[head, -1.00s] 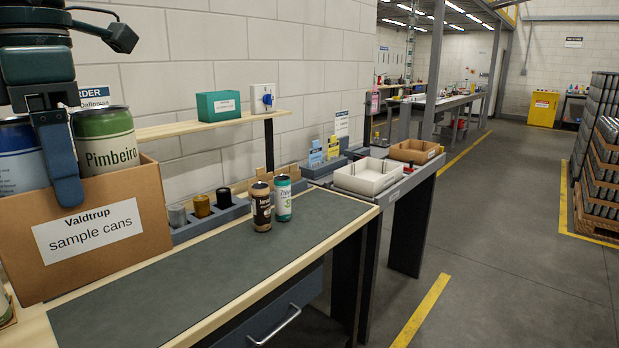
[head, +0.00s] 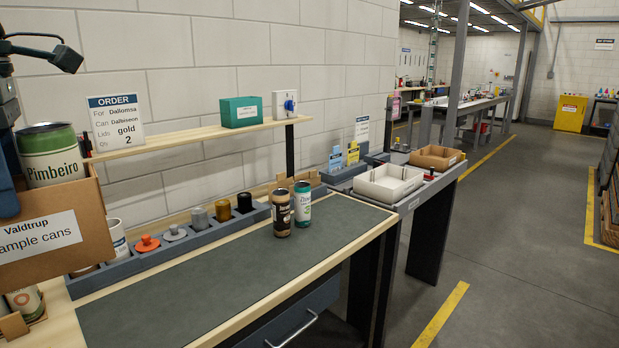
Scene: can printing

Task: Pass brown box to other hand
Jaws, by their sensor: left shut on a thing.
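The brown box (head: 92,218) is an open cardboard carton labelled "Valdtrup sample cans" at the left edge of the head view, partly cut off. A large green-and-cream can marked "Pimbeiro" (head: 52,160) stands up out of it. My left gripper (head: 6,185) is at the far left edge, shut on the box, a dark finger coming down over its front wall. The box appears held above the bench, with smaller cans showing under it. My right gripper is not in view.
The bench with its dark mat (head: 220,275) is mostly clear. Two small cans (head: 282,212) stand near its far end. A rack with lids and pots (head: 165,245) runs along the back, below a shelf (head: 190,134) with an order sign (head: 116,121).

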